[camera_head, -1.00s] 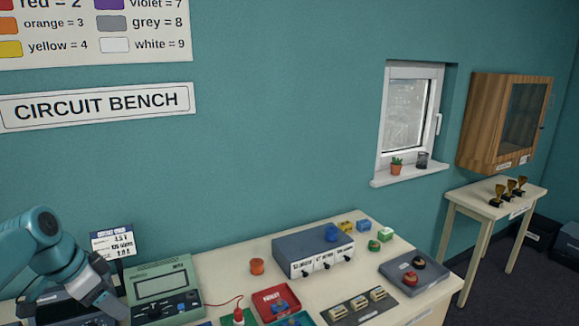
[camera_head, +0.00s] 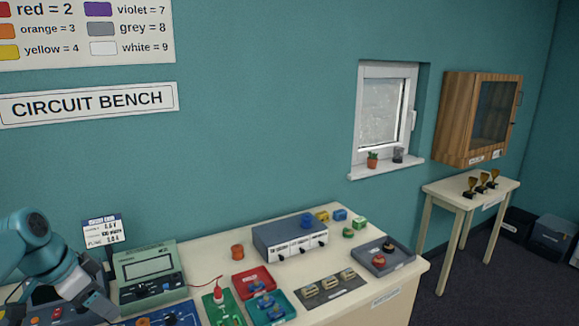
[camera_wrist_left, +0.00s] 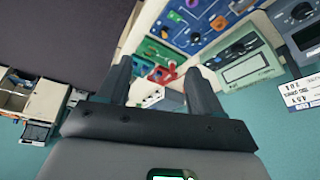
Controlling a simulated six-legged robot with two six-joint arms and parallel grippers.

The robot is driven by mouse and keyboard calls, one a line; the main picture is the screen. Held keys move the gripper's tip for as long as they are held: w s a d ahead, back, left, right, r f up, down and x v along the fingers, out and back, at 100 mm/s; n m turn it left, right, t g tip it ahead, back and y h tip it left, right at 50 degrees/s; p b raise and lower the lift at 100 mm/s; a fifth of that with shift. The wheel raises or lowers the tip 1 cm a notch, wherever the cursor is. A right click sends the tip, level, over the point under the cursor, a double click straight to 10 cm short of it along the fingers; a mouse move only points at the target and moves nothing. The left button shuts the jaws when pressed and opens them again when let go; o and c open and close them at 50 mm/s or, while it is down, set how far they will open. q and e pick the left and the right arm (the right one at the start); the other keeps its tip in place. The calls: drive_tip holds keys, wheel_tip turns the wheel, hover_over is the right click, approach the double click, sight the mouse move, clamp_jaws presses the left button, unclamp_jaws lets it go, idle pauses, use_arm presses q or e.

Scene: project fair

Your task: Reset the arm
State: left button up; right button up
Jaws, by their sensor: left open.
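My left arm comes in from the left in the head view, with its gripper (camera_head: 101,303) low over the left end of the bench, in front of the green meter (camera_head: 150,268). In the left wrist view the two dark fingers of my left gripper (camera_wrist_left: 160,75) stand apart with nothing held between them. Beyond them that view shows the bench with the green meter (camera_wrist_left: 245,62) and a blue panel (camera_wrist_left: 190,22). My right gripper is in neither view.
The bench (camera_head: 205,262) holds a blue-grey box (camera_head: 290,240), a red tray (camera_head: 252,282), a teal tray (camera_head: 268,308) and a grey tray (camera_head: 385,260). A small table (camera_head: 450,188) with trophies stands at right. A wall cabinet (camera_head: 462,115) and a window (camera_head: 385,110) are above.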

use_arm(q)
drive_tip(key=s+d+f+n+g+b, duration=0.15)
drive_tip(key=d+f, duration=0.35)
drive_tip(key=f, duration=0.6)
drive_tip(key=d+f+n+b, duration=0.15)
drive_tip(key=d+f, duration=0.35)
drive_tip(key=f, duration=0.5)
drive_tip(key=d+f+n+b, duration=0.15)
drive_tip(key=d+f, duration=0.35)
drive_tip(key=f, duration=0.6)
drive_tip(key=s+d+f+n+g+b, duration=0.1)
drive_tip(key=s+d+f+n+b, duration=0.1)
drive_tip(key=s+d+f, duration=0.4)
drive_tip(key=s+d+f+n+g+h+b, duration=0.1)
drive_tip(key=s+d+f+n+b, duration=0.1)
drive_tip(key=s+d+f, duration=0.5)
drive_tip(key=s+f+b, duration=0.1)
drive_tip(key=s+f, duration=0.3)
drive_tip(key=s, duration=0.5)
drive_tip(key=shift+f+n, duration=0.15)
drive_tip(key=shift+n, duration=0.2)
